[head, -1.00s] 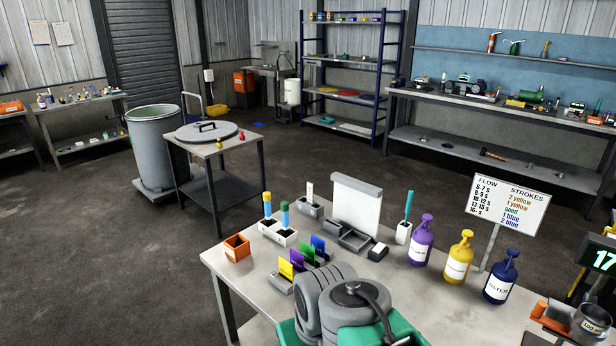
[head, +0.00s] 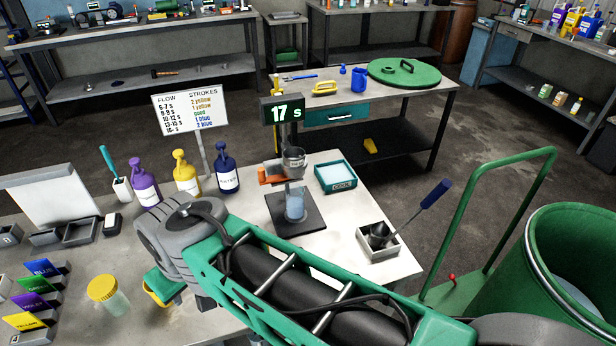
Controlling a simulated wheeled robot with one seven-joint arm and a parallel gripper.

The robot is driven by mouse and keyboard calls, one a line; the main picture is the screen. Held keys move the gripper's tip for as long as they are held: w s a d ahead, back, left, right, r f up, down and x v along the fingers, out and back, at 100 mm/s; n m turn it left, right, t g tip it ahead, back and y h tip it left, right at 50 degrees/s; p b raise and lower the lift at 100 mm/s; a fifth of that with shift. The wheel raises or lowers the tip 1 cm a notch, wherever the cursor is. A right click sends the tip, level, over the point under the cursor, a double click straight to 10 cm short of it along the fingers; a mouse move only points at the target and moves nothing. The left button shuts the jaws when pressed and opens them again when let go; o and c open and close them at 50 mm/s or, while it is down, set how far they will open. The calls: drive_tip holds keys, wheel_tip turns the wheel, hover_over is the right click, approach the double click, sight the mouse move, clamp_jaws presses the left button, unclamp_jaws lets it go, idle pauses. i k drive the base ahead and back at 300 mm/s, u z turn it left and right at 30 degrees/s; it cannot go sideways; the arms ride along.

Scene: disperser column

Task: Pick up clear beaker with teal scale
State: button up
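A clear beaker (head: 295,205) with bluish contents stands on a dark square base in the head view. It is upright under a metal cup (head: 294,160) on a stand with a "17 s" display (head: 282,112). Its scale marks are too small to read, so I cannot confirm their teal colour. My arm crosses the foreground, its grey wrist joint left of the beaker and apart from it.
A teal-rimmed tray (head: 335,177) and a grey box with a blue-handled tool (head: 378,243) stand right of the beaker. Purple, yellow and blue bottles (head: 227,170) stand behind left. A yellow-lidded jar (head: 108,294) is at left. A green bin (head: 580,262) is at right.

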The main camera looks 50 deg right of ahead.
sight(295, 192)
drive_tip(key=k, duration=0.35)
drive_tip(key=z, duration=1.1)
drive_tip(key=i, duration=0.55)
drive_tip(key=k, duration=1.05)
drive_tip(key=z, duration=0.4)
drive_tip(key=i, duration=0.65)
drive_tip(key=u, duration=0.4)
